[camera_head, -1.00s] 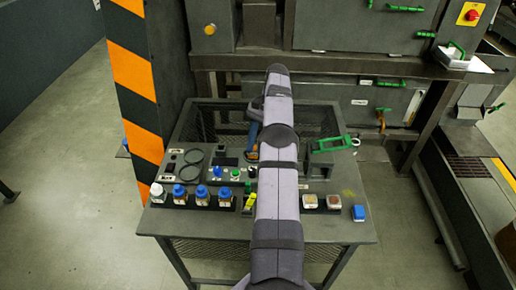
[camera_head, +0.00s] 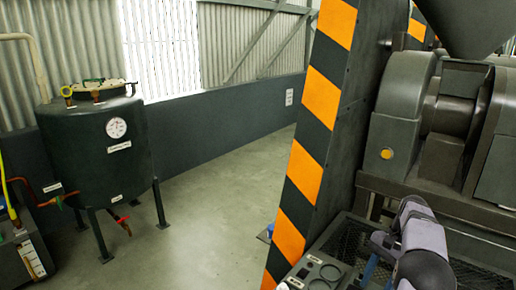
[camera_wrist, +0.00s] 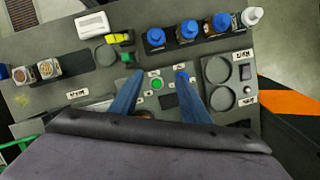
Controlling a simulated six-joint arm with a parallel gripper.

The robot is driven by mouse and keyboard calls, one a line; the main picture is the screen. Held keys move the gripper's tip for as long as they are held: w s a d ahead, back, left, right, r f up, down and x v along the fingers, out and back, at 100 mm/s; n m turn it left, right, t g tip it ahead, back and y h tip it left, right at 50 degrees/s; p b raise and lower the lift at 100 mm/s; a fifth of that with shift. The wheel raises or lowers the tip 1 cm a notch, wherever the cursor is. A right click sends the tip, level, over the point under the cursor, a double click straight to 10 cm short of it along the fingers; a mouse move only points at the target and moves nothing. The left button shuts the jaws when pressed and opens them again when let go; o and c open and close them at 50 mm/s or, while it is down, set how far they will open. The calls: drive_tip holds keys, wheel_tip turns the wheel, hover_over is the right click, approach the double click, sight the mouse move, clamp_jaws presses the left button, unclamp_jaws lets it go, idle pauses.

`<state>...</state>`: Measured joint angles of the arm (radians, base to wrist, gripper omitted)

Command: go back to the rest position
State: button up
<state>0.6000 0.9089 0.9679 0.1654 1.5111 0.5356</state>
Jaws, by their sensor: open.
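In the wrist view my gripper (camera_wrist: 158,76) shows two blue fingers held apart, with nothing between them. The fingers are apart from the bottles. In the head view only part of my arm shows, at the lower right; the fingers cannot be made out clearly there.
Bottles with blue caps (camera_wrist: 188,30) and one with a white cap (camera_wrist: 252,16) line the bench edge. Two small jars (camera_wrist: 48,68) stand left. A striped post (camera_head: 318,95) and a machine (camera_head: 400,140) flank the bench. A dark tank (camera_head: 95,150) stands far left beyond open floor.

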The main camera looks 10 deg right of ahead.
drive_tip(key=s+a+r+n+h, duration=0.1)
drive_tip(key=s+a+n, duration=0.2)
drive_tip(key=a, duration=0.5)
drive_tip(key=s+a+r+n+h, duration=0.1)
drive_tip(key=s+a+r+n, duration=0.2)
drive_tip(key=a, duration=0.5)
drive_tip(key=s+a+f+n, duration=0.2)
drive_tip(key=s+a+n, duration=0.1)
drive_tip(key=s, duration=0.4)
drive_tip(key=s+a+f+n+t+h, duration=0.1)
drive_tip(key=s+a+n, duration=0.3)
drive_tip(key=s, duration=0.4)
drive_tip(key=shift+a+f+p, duration=0.4)
drive_tip(key=shift+a+f, duration=0.35)
drive_tip(key=shift+a, duration=0.05)
drive_tip(key=shift+s, duration=0.1)
